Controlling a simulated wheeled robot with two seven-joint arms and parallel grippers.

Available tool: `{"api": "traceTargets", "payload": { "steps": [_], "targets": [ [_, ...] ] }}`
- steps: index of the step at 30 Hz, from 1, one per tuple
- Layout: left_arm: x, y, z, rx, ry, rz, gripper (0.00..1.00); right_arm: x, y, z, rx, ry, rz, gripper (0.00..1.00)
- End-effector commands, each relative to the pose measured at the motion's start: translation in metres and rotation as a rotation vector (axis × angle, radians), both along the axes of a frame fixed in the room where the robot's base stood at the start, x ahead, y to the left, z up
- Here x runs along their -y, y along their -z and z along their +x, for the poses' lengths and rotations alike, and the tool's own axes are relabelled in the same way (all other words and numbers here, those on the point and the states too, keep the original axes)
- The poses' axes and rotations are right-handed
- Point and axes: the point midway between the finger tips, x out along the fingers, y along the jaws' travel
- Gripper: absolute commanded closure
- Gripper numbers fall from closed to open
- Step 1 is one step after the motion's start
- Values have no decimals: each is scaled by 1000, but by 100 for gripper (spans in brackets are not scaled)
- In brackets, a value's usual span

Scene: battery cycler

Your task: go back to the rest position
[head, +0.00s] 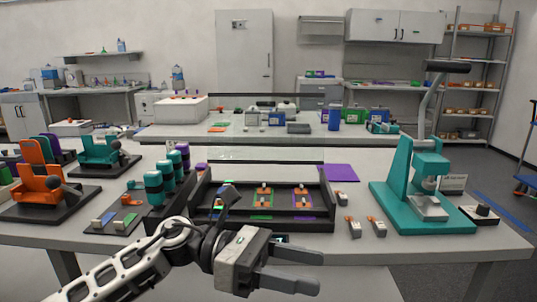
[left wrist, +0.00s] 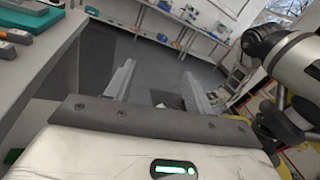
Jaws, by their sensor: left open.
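My left gripper (head: 294,268) is in front of the near edge of the table (head: 352,255), its fingers pointing right. Its two fingers are apart with nothing between them. In the left wrist view the left gripper (left wrist: 155,82) also shows open and empty, with the floor beyond it. My left arm comes in from the lower left of the head view. My right gripper is not in either view.
A black tray (head: 322,222) with small cells in coloured frames is just behind my left gripper. A teal press (head: 420,185) stands on the right. Orange and teal fixtures (head: 45,190) stand on the left. Two small cells (head: 377,226) lie right of the tray.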

Motion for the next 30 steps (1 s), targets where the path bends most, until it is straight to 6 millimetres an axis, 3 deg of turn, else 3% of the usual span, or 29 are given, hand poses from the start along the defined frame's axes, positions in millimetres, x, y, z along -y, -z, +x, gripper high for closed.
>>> {"api": "traceTargets", "payload": {
  "steps": [4,8,11,14,18,21,22,26,30],
  "targets": [
    [5,-7,2,-575,-176,-295,46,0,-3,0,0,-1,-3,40],
    [-21,11,21,-1110,-323,-530,46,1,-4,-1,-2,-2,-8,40],
    [-53,48,32,-1531,-432,-710,46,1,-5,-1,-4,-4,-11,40],
    [-89,104,27,-1948,-539,-899,46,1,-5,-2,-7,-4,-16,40],
    [-136,187,-10,-2464,-675,-1170,46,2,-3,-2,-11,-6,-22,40],
    [-158,230,-47,-2721,-749,-1336,46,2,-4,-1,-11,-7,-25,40],
    [-163,240,-57,2683,741,1332,46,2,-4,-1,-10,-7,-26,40],
    [-177,267,-91,2472,692,1270,46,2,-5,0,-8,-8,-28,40],
    [-182,277,-105,2392,674,1249,46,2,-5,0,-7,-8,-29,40]
  ]
}}
